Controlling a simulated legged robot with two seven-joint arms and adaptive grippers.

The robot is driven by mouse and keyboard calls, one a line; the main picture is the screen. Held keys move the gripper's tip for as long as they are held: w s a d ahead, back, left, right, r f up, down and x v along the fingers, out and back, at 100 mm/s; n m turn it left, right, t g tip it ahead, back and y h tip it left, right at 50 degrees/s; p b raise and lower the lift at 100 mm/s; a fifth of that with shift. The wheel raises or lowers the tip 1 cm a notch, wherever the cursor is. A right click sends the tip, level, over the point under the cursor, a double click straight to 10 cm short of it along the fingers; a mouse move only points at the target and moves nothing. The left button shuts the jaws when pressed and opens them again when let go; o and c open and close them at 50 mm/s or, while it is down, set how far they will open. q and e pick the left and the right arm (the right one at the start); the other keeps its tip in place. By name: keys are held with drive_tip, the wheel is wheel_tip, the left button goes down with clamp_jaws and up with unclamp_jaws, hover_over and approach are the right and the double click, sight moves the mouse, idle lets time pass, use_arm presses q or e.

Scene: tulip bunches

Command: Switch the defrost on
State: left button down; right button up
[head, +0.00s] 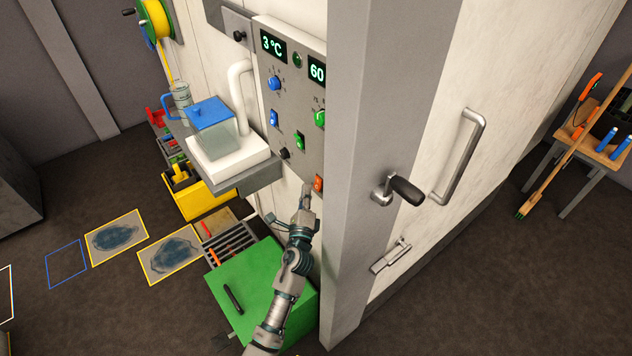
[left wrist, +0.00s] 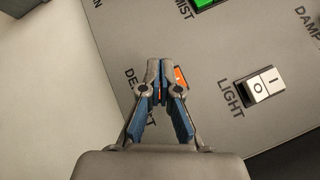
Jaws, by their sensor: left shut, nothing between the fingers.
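The grey control panel (head: 288,110) is on the cold-room wall left of the door post. The orange defrost switch (head: 319,184) is at its lower right edge. My left gripper (head: 307,190) is shut and empty, its tips close to that switch. In the left wrist view my left gripper's fingertips (left wrist: 163,66) overlap the orange switch (left wrist: 181,78), leaving only a sliver visible. Its label is partly covered, with "DE" and a final "T" readable. Contact with the switch and its position cannot be told. My right gripper is not in view.
A white light switch (left wrist: 260,88) is beside the orange one. A green switch (left wrist: 203,3) is at the top edge. A white shelf with a blue-lidded container (head: 211,125) juts out left of the panel. A green box (head: 255,290) stands below my left arm.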

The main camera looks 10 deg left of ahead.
use_arm(q)
drive_tip(key=shift+s+a+f, duration=0.5)
drive_tip(key=shift+s+a, duration=0.35)
drive_tip(key=shift+s+a+f, duration=0.45)
drive_tip(key=shift+s+a, duration=0.35)
drive_tip(key=shift+s, duration=0.05)
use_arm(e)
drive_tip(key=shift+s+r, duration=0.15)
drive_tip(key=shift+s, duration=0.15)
